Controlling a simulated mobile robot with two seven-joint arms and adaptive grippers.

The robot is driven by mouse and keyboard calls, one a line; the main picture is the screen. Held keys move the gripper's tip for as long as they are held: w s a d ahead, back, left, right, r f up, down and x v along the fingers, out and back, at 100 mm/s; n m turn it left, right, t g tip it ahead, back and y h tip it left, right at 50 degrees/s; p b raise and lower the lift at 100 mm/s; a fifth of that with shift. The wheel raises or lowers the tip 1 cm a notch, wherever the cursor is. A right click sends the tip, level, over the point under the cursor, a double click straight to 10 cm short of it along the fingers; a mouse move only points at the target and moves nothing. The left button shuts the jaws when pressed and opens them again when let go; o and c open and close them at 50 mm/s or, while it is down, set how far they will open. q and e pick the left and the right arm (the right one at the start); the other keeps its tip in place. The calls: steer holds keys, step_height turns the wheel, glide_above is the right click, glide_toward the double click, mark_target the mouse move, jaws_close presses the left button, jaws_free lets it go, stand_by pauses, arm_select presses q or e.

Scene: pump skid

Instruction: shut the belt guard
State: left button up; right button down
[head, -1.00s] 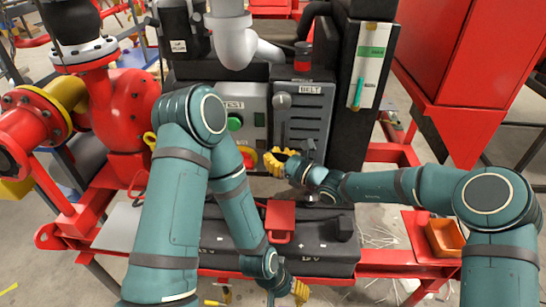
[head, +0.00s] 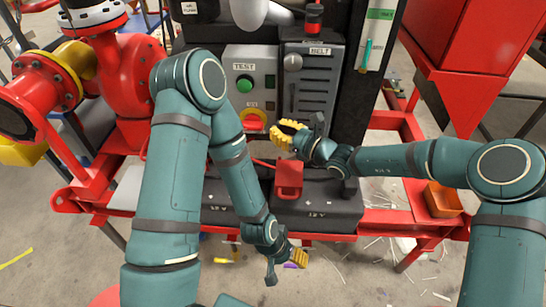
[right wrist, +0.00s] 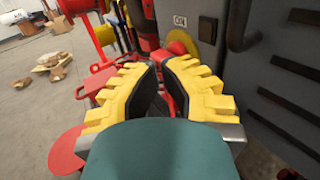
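The belt guard (head: 311,88) is a grey slatted panel marked BELT on the front of the dark housing, with a round grey knob (head: 292,62) at its upper left. I cannot tell how far it stands open. My right gripper (head: 284,133) is in front of and just below the guard's lower left, its yellow fingers close together with nothing seen between them. In the right wrist view the slatted face (right wrist: 291,70) is right of the fingers (right wrist: 160,66), apart from them. My left gripper (head: 293,259) hangs low in front of the skid, pointing down; its opening is unclear.
A panel marked TEST (head: 245,72) with a green button (head: 245,86) and a red-and-yellow switch (head: 253,121) is left of the guard. Black batteries (head: 318,207) and a red block (head: 289,178) lie below. A red pump (head: 140,75) stands left, a red cabinet (head: 470,50) right.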

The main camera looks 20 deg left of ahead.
steer(key=s+d, duration=0.3)
steer(key=s, duration=0.4)
steer(key=shift+s+f+p, duration=0.15)
steer(key=shift+s+p, duration=0.25)
steer(key=s+d+f+n+g+h, duration=0.7)
steer(key=s+d+f+n, duration=0.4)
steer(key=d+f, duration=0.4)
steer(key=s+d+f+n+t+h, duration=0.2)
steer(key=d+f+n+h, duration=0.1)
steer(key=d, duration=0.4)
steer(key=s+d+f+n+t+h, duration=0.2)
steer(key=d+f+n+h, duration=0.1)
steer(key=d+f+n, duration=0.2)
steer(key=shift+d+h, duration=0.3)
steer(key=shift+d, duration=0.9)
